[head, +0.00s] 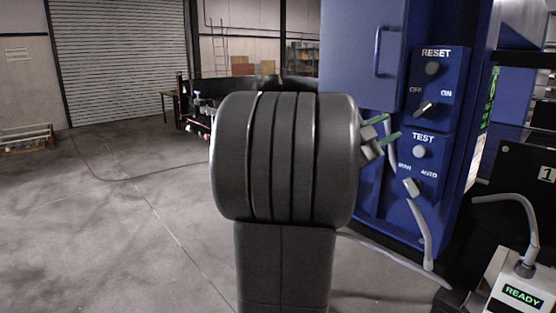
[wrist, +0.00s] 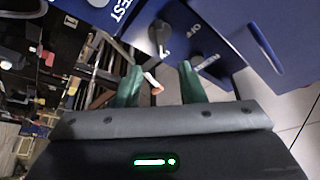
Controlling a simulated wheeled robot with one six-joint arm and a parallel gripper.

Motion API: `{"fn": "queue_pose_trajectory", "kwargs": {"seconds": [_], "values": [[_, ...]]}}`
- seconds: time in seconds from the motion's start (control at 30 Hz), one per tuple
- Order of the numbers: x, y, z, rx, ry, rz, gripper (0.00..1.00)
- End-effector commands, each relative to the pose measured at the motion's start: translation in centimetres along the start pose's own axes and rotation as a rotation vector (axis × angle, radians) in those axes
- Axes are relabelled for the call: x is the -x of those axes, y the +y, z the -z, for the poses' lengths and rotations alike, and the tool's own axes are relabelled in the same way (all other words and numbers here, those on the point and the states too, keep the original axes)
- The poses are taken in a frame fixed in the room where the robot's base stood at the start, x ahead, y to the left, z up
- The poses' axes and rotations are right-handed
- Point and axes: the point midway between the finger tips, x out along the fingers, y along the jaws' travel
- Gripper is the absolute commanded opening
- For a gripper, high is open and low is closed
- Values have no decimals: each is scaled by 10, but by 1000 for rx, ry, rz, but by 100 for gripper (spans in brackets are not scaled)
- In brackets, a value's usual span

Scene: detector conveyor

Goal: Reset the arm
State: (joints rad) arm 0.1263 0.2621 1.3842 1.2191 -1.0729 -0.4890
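My gripper (head: 384,128) is seen from behind my large dark arm in the head view, left of the control panels. In the wrist view its two green fingers (wrist: 158,86) stand apart with nothing held between them. The RESET panel (head: 420,86) on the blue cabinet has a round grey button (head: 432,69) and an OFF/ON knob (head: 424,109). Below it, the TEST panel (head: 436,152) has a round button (head: 420,151) and a MAN/AUTO knob (head: 411,187). In the wrist view a grey knob (wrist: 160,34) shows ahead of the fingers, beside the OFF lettering.
The blue cabinet (head: 350,60) has a handle (head: 377,50). A white box (head: 518,290) at the lower right reads READY in green, with a grey cable (head: 528,225). A black panel (head: 520,165) stands beside it. The concrete floor (head: 120,230) at left is clear.

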Motion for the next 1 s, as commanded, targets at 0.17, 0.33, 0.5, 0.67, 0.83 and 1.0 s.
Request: {"fn": "queue_pose_trajectory", "kwargs": {"seconds": [0.17,0.33,0.5,0.67,0.83,1.0], "values": [[-6,-1,3,2,4,-3,36],[-40,-1,3,2,3,-4,36],[-75,-2,2,3,3,-2,36],[-107,-2,2,2,2,-2,36],[-122,4,-2,94,0,39,36],[-122,5,-1,310,1,128,36]]}}
